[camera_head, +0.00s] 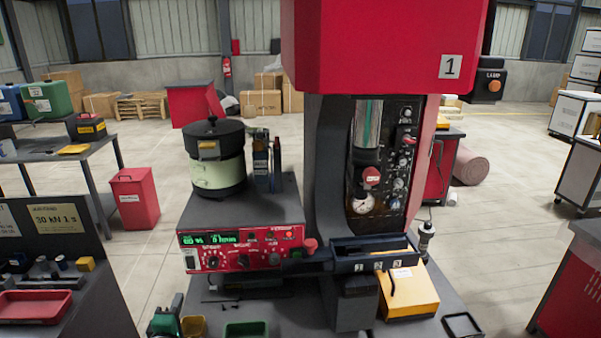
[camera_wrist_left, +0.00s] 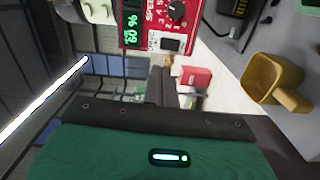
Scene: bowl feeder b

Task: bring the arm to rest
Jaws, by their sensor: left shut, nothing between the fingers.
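My left gripper (camera_head: 176,302) is low in the head view, left of the red control box (camera_head: 240,248) and above the front left of the bench. Its green and black body shows there only in part. In the left wrist view the two dark fingers (camera_wrist_left: 160,74) lie together with nothing seen between them. The green housing fills the bottom of that view. My right gripper is in neither view.
The bowl feeder (camera_head: 217,172) stands on the control box. A yellow cup (camera_head: 194,327) sits close right of my left gripper; it also shows in the wrist view (camera_wrist_left: 268,75). A green tray (camera_head: 246,329) lies beside it. The red-topped press (camera_head: 385,45) stands to the right.

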